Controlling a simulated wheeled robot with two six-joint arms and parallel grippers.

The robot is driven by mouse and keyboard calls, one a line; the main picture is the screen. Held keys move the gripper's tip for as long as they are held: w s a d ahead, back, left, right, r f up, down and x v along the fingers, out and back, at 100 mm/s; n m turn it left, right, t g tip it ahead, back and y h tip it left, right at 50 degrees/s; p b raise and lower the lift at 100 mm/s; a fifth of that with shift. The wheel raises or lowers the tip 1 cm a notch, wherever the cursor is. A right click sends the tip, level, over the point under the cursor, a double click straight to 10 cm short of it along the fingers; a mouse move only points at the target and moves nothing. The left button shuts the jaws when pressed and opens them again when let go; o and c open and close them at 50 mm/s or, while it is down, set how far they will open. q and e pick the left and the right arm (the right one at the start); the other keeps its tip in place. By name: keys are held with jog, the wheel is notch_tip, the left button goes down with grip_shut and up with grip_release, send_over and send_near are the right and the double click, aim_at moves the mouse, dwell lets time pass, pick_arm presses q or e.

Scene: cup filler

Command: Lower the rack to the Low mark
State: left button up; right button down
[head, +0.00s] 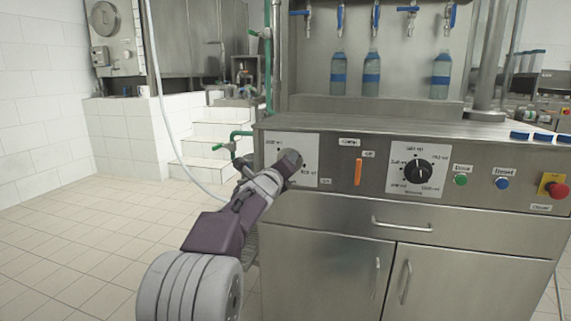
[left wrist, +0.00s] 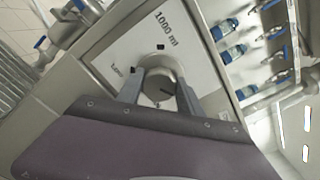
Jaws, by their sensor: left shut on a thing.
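My left gripper (head: 287,166) reaches the white plate (head: 308,148) at the left of the steel machine's front. In the left wrist view its two fingers (left wrist: 158,86) are on either side of a round grey knob (left wrist: 160,80) with a dark line on its face, and they are shut on it. The knob sits on the plate, with "1000 ml" printed above it; a smaller label is at its left. In the head view the gripper covers much of the plate. I cannot tell which part is the rack. My right gripper is not in view.
An orange lever (head: 358,172) is right of the plate, then a black dial (head: 417,171), a green button (head: 460,180), a blue button (head: 502,183) and a red stop button (head: 557,190). Blue-banded bottles (head: 371,74) stand under taps above. A drawer handle (head: 402,222) is below.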

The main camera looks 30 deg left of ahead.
pick_arm(q)
jog(key=n+p, duration=0.4)
jog(key=n, duration=0.7)
jog(key=n+p, duration=0.5)
jog(key=n, duration=0.7)
jog(key=n+p, duration=0.5)
jog(key=n, duration=0.7)
jog(key=shift+d+f, duration=0.25)
jog(key=shift+f, duration=0.05)
jog(key=shift+n+p, duration=1)
jog(key=shift+n, duration=1.5)
jog(key=o, duration=1.3)
jog(key=shift+o, duration=0.2)
